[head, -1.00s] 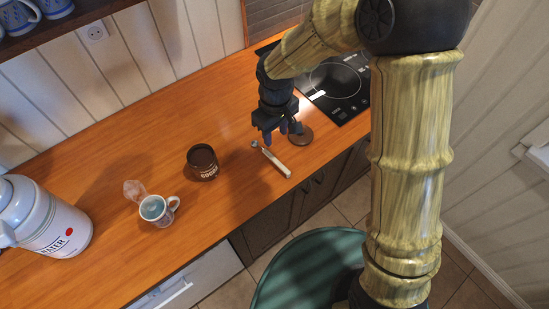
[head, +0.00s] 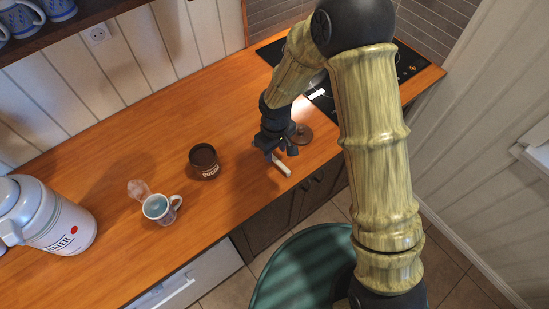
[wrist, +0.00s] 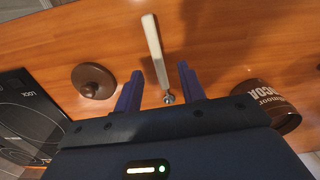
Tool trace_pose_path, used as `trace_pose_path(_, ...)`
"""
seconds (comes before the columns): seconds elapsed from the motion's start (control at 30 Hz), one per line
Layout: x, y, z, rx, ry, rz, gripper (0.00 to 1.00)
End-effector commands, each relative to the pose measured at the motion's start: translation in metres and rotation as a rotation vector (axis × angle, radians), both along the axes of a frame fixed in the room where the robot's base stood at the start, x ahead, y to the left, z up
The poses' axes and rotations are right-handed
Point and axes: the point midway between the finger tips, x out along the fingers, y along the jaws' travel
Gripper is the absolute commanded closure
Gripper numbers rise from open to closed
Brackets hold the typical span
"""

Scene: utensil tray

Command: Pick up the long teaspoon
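The long teaspoon (head: 284,170) lies on the wooden counter near its front edge, with its pale handle toward the edge. In the wrist view the teaspoon (wrist: 153,50) runs between my fingers, with its small metal bowl end close to the gripper body. My gripper (head: 274,155) is over the bowl end and hides that part in the head view. In the wrist view my gripper (wrist: 160,88) is open, with one blue finger on each side of the spoon and gaps to both. I cannot tell the exact height of the fingertips above the counter.
A round brown lid (head: 302,134) lies beside my gripper, near the black cooktop (wrist: 28,110). An open cocoa jar (head: 204,161) stands to the left. Further left are a mug (head: 157,209), a clear glass item (head: 138,189) and a large water jug (head: 48,222).

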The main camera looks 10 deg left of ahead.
Motion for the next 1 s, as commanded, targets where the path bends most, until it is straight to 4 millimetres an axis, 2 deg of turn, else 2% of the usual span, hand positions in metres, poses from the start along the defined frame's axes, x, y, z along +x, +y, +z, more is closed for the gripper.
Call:
trace_pose_path(0.5,0.007,0.004,-0.047,-0.001,0.0,0.002,0.6)
trace_pose_path(1.0,0.007,0.004,-0.048,-0.001,-0.001,0.001,0.6)
